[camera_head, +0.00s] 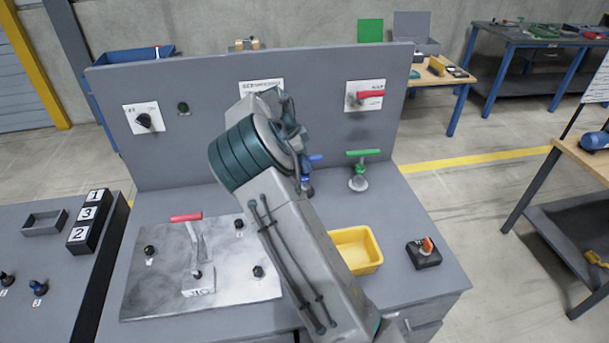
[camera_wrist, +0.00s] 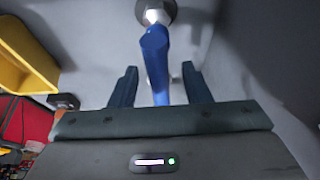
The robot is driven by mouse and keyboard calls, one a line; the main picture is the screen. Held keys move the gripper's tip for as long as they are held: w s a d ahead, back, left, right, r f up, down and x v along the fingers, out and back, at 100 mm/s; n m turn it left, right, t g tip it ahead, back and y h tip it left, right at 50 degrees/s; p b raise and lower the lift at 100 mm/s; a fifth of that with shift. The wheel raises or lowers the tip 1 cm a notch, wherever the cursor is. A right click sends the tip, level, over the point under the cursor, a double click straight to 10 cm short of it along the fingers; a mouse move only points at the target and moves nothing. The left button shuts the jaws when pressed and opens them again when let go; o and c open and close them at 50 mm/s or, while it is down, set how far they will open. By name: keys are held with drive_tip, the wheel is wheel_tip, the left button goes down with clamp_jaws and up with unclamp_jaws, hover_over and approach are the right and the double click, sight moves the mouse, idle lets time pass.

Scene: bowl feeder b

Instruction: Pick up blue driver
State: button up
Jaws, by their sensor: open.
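The blue driver (camera_head: 307,184) stands on the grey bench, left of the green driver (camera_head: 360,170), partly hidden behind my arm in the head view. Its blue handle (camera_wrist: 154,47) also shows in the wrist view, with a shiny metal part at the top of the picture. My gripper (camera_wrist: 159,69) is open, with one finger on each side of the blue handle in the picture. Gaps show between the handle and both fingers. I cannot tell how far the fingers are above or around it.
A yellow bin (camera_head: 357,249) and a small black block with an orange switch (camera_head: 424,252) are at the bench's front right. A metal plate with a red-handled lever (camera_head: 187,218) lies left. The upright panel (camera_head: 215,105) rises behind.

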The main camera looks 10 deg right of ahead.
sight(305, 175)
drive_tip(key=x, duration=0.3)
drive_tip(key=shift+f+p, duration=0.2)
drive_tip(key=shift+p, duration=0.2)
drive_tip(key=shift+c, duration=0.3)
drive_tip(key=shift+r, duration=0.1)
clamp_jaws()
